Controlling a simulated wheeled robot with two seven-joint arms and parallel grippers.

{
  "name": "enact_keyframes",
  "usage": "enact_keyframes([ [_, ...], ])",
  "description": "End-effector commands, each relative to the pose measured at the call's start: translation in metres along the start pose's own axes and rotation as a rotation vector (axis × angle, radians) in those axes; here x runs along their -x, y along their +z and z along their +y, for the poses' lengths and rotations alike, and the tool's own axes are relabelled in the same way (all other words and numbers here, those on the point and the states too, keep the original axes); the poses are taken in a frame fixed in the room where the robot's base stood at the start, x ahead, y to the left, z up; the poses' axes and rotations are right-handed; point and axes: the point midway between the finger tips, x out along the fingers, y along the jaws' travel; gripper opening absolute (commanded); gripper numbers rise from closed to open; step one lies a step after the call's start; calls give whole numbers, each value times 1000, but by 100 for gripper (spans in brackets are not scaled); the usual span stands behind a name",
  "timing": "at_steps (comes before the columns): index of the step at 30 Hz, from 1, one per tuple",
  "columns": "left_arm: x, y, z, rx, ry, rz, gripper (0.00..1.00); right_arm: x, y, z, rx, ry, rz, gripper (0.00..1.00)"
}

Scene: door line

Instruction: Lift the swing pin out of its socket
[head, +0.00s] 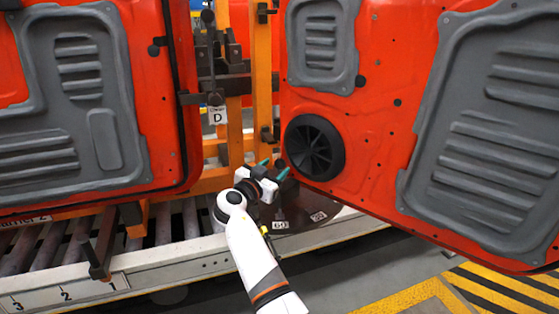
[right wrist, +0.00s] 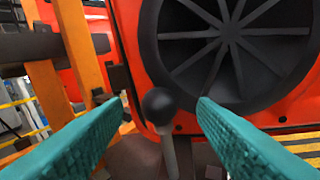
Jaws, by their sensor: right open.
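The swing pin (right wrist: 160,106) shows in the right wrist view as a black ball knob on a thin grey shaft. It stands upright, with its lower end near the dark base at the bottom of the view. My right gripper (head: 273,169) is open, its teal fingers pointing away from me towards the orange frame. In the right wrist view the knob appears in the gap between the two fingertips, with clear space on both sides. In the head view I cannot make out the pin behind my gripper. The socket is not clearly visible. My left gripper is not in view.
An orange-red door with a black round speaker (head: 314,148) hangs close on the right. Another door (head: 160,100) hangs on the left. An orange post (head: 262,70) stands between them. A dark plate with labels (head: 300,212) lies below my gripper, beside the roller conveyor (head: 150,268).

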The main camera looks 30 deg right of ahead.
Motion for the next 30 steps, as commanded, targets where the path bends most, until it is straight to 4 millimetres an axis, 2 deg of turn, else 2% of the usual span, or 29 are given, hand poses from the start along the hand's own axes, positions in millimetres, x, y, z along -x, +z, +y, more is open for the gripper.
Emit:
enact_keyframes([
  [3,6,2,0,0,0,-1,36,-20,2,0,2,0,0,52],
  [7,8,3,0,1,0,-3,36,-34,1,0,1,0,0,52],
  [19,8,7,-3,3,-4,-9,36,-41,-1,0,0,2,1,52],
  [28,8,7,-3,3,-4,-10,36,-41,-1,0,1,1,1,3],
  [30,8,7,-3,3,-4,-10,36,-41,-1,0,1,1,1,0],
])
